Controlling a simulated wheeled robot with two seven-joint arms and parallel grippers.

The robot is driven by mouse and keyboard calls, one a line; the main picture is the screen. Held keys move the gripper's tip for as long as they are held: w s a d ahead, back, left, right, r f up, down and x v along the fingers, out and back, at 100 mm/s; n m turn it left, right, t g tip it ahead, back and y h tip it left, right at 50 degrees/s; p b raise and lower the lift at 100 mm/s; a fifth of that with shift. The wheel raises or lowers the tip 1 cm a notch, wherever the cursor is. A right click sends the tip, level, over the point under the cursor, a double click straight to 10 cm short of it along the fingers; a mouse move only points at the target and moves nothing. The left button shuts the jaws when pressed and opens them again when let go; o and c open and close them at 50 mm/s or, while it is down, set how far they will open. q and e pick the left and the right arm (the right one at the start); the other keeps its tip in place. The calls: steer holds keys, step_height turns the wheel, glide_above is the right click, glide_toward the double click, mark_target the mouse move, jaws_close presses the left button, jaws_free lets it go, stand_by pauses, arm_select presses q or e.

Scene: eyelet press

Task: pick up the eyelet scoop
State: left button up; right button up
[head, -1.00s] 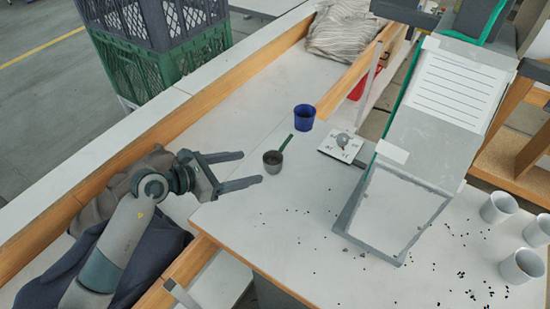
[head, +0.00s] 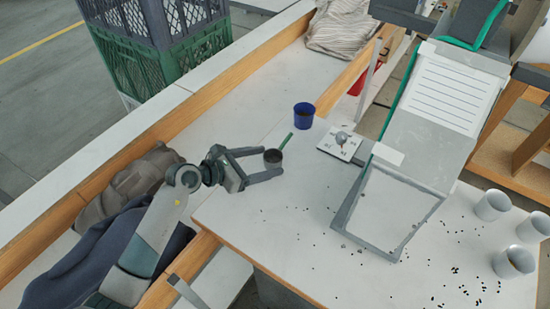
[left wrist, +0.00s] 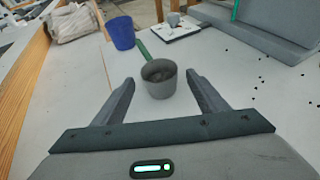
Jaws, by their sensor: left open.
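The eyelet scoop is a small grey cup (head: 272,157) with a green handle (head: 287,141) that points away toward the blue cup. It stands on the white table and has dark contents. In the left wrist view the scoop's cup (left wrist: 159,80) is just ahead of and between my fingertips, with its green handle (left wrist: 142,50) behind it. My left gripper (head: 273,162) is open, its fingers on either side of the scoop's cup, and I see no contact. The same gripper shows in the left wrist view (left wrist: 160,88). My right gripper is not in view.
A blue cup (head: 303,115) stands behind the scoop. A white plate with a grey knob (head: 340,144) and the grey press (head: 435,130) stand to the right. White cups (head: 492,205) and scattered black eyelets (head: 455,268) are at the right. Cloth (head: 125,190) lies at the left.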

mark_target(279, 157)
arm_select(q)
steer(key=x, duration=0.1)
steer(key=p+x, duration=0.1)
steer(key=x, duration=0.1)
steer(key=shift+d+r, duration=0.1)
steer(key=shift+r, duration=0.1)
steer(key=shift+w+d+f, duration=0.35)
steer(key=shift+d, duration=0.1)
steer(key=c, duration=1.1)
steer(key=shift+c, duration=0.2)
steer(key=shift+r, duration=0.15)
